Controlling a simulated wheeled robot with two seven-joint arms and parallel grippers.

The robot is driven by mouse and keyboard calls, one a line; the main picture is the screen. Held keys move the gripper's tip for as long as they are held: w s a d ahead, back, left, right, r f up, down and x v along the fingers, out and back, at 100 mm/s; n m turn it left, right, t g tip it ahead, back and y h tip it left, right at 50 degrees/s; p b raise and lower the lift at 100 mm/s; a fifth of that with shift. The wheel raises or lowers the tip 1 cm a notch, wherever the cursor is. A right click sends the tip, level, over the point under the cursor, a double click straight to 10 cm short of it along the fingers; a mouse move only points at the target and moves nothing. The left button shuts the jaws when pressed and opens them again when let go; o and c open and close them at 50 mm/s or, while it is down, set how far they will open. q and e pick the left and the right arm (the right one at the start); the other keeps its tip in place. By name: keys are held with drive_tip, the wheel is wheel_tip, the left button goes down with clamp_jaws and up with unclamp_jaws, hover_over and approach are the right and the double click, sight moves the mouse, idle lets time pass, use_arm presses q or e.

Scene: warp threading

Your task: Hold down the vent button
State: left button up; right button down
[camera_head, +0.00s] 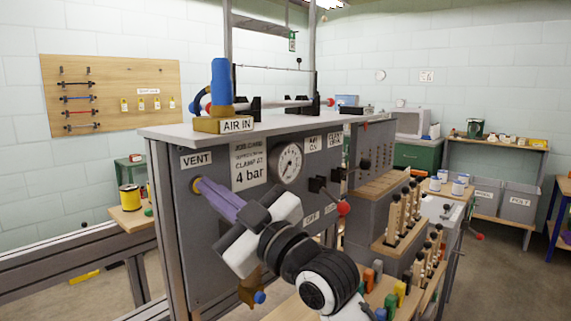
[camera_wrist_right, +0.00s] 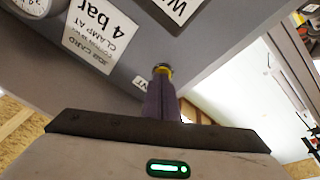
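The vent button (camera_head: 196,185) sits below the VENT label on the front of the grey panel (camera_head: 205,250). Only its yellow, brass-like rim shows; my fingertips hide its face. It also shows in the right wrist view (camera_wrist_right: 162,69). My right gripper (camera_head: 203,187) has its purple fingers closed together, with the tips at the button and seemingly touching it. How far the button is pressed in cannot be told. In the right wrist view the fingers (camera_wrist_right: 161,88) point at the button. My left gripper is not in view.
A pressure gauge (camera_head: 288,163) and a job card reading 4 bar (camera_head: 249,163) are right of the button. A red-knobbed lever (camera_head: 343,208) sticks out further right. A blue-handled AIR IN valve (camera_head: 221,82) stands on top. Racks with wooden-handled tools (camera_head: 395,222) stand to the right.

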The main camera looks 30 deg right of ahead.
drive_tip(key=shift+f, duration=0.1)
drive_tip(key=s+d+p, duration=0.1)
drive_tip(key=s+d, duration=0.1)
drive_tip(key=s, duration=0.4)
drive_tip(key=shift+s+d, duration=0.15)
drive_tip(key=shift+s, duration=0.05)
idle(0.4)
idle(0.4)
